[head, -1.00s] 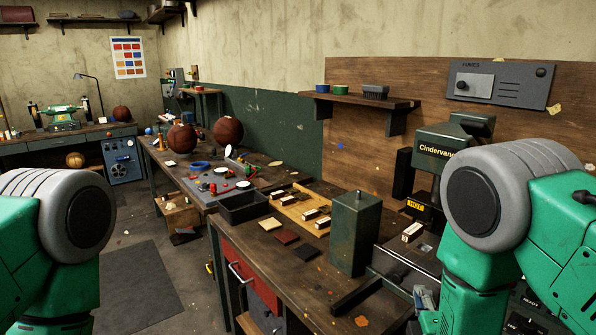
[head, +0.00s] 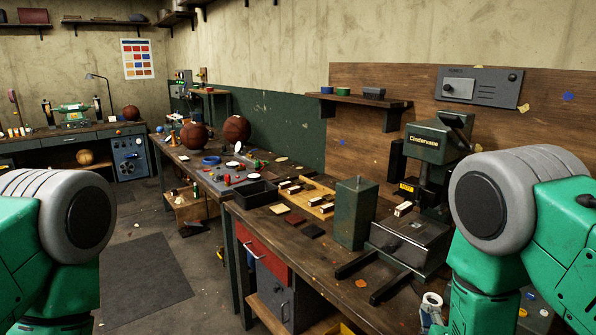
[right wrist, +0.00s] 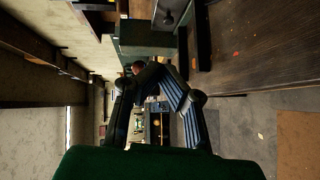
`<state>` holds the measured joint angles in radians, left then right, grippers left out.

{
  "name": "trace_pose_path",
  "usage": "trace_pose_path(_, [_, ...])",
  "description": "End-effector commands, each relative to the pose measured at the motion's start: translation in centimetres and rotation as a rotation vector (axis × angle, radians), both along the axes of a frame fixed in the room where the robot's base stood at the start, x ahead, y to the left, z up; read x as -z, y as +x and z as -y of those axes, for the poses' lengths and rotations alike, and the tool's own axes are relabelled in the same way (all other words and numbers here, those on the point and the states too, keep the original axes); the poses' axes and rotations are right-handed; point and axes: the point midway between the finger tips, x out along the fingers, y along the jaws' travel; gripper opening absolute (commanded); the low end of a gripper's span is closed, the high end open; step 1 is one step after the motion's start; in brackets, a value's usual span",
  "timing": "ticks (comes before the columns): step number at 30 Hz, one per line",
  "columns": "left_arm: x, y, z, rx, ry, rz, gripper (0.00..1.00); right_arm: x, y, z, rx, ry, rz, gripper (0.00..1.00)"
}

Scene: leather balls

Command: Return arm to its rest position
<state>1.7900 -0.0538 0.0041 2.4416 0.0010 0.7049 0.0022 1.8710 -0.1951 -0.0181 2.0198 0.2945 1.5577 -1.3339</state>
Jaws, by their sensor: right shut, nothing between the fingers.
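My right arm (head: 490,205) comes in from the right in the head view, its grey joint raised and its lower part reaching down out of the picture.
A workbench (head: 310,255) carries a green Cindervane press (head: 432,150), a dark green box (head: 356,213), a grey box (head: 412,240) and a black tray (head: 255,194). Leather balls (head: 237,129) stand on the farther bench. Open floor with a dark mat (head: 145,280) lies left.

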Motion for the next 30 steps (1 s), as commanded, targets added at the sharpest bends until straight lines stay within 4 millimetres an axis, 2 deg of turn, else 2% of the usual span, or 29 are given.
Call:
trace_pose_path(5, [0.1, 0.1, 0.0, 0.001, 0.0, 0.002, 0.52, 3.6, -2.7, 1.5, 0.041, 0.159, -0.138, 0.0])
trace_pose_path(11, [0.0, 0.0, 0.1, 0.001, -0.001, 0.001, 0.52, 8.3, -8.0, 2.3, 0.146, 0.397, -0.346, 0.0])
trace_pose_path(14, [0.0, 0.0, 0.1, 0.001, -0.001, 0.0, 0.52, 11.0, -11.8, 2.5, 0.241, 0.544, -0.481, 0.0])
trace_pose_path(19, [0.0, 0.0, 0.0, 0.001, -0.001, 0.0, 0.52, 15.1, -21.3, 2.7, 0.521, 0.825, -0.742, 0.0])
trace_pose_path(23, [0.0, 0.0, 0.0, 0.001, 0.0, 0.0, 0.52, 16.4, -28.2, 2.6, 0.758, 0.978, -0.895, 0.0])
trace_pose_path(27, [0.0, 0.0, 0.0, 0.001, 0.0, 0.0, 0.52, 16.5, -34.7, 2.3, 1.007, 1.087, -1.015, 0.0])
trace_pose_path(29, [0.0, 0.0, 0.0, 0.001, 0.0, 0.0, 0.52, 16.2, -37.3, 2.1, 1.115, 1.118, -1.057, 0.0])
trace_pose_path(30, [1.2, 0.0, 0.0, 0.001, 0.0, 0.001, 0.52, 17.5, -37.2, 2.1, 1.117, 1.121, -1.056, 0.0])
